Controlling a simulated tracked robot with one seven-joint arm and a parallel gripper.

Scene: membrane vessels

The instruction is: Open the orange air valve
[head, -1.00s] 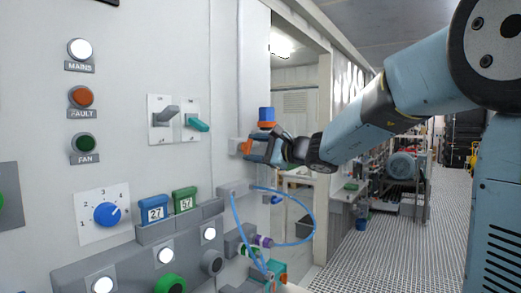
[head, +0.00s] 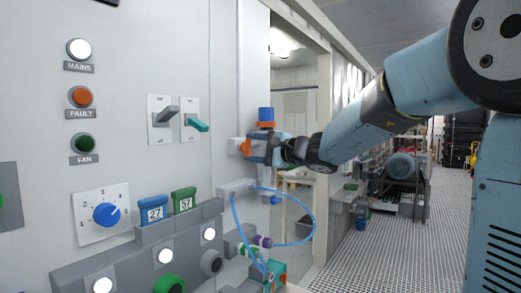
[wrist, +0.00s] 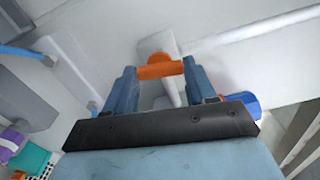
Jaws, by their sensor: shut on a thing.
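The orange air valve handle (wrist: 160,71) is a short bar on a white fitting at the wall, seen between my fingers in the wrist view. In the head view the orange handle (head: 246,147) shows at the left of my fingertips, beside the wall panel's right edge. My gripper (head: 256,149) is shut on the handle, with one blue finger at each end of the bar in the wrist view. A blue cylinder with an orange base (head: 266,124) stands just above my gripper. My fingers hide part of the valve body.
The white control panel (head: 110,25) fills the left, with switches, lamps and a blue dial (head: 106,214). A blue hose (head: 310,225) loops below my gripper. A doorway lies behind it. The grated floor (head: 390,255) at right is open.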

